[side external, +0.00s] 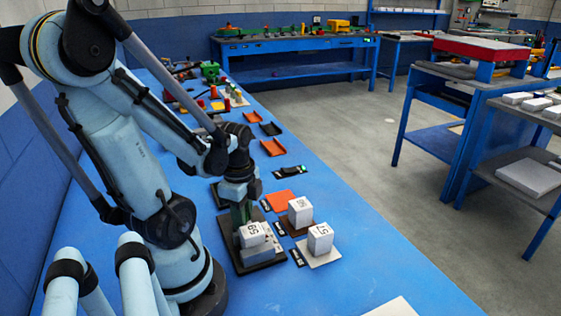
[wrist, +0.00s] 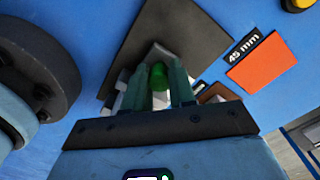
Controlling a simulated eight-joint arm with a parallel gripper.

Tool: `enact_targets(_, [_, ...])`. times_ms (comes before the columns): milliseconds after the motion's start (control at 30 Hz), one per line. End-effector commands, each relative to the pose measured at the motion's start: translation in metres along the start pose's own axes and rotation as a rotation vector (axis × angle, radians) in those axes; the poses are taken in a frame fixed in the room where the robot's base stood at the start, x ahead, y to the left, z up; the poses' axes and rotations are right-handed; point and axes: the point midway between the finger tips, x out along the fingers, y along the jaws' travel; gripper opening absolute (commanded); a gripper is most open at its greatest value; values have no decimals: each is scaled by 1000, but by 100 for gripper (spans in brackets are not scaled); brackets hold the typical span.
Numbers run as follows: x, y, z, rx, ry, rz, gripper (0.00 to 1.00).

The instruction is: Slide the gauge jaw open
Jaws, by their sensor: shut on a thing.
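The gauge stands on a dark base plate (side external: 229,226) on the blue bench, with a grey block (side external: 264,253) at its front. A white numbered block (side external: 252,235) sits at the gauge. My gripper (side external: 241,213) points down over the rear part of the gauge, behind the white block. In the wrist view my gripper (wrist: 160,75) has its two green fingers closed around a green knob (wrist: 158,77), apparently the jaw's handle. The dark plate (wrist: 185,35) shows beyond the fingers. The fingers hide most of the jaw, so its opening cannot be told.
Two white numbered blocks (side external: 300,211) (side external: 320,239) stand on small pads right of the gauge. An orange pad (side external: 280,200) lies behind them; it also shows in the wrist view (wrist: 262,62) beside a "45 mm" label (wrist: 244,46). Orange trays (side external: 273,147) lie farther back.

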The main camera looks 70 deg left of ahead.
Motion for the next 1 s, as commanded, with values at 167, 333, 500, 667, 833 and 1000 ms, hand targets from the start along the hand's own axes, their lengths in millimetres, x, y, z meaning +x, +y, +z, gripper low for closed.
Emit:
enact_targets(167, [0,0,0,0,0,2,0])
enact_targets(333, [0,-10,10,-5,0,3,0])
enact_targets(500, [0,-23,22,-4,0,2,0])
enact_targets(667, [0,-27,26,-2,-2,0,0])
enact_targets(833, [0,-28,27,-2,-6,-4,0])
enact_targets(1000, [0,-27,27,-2,-5,-4,35])
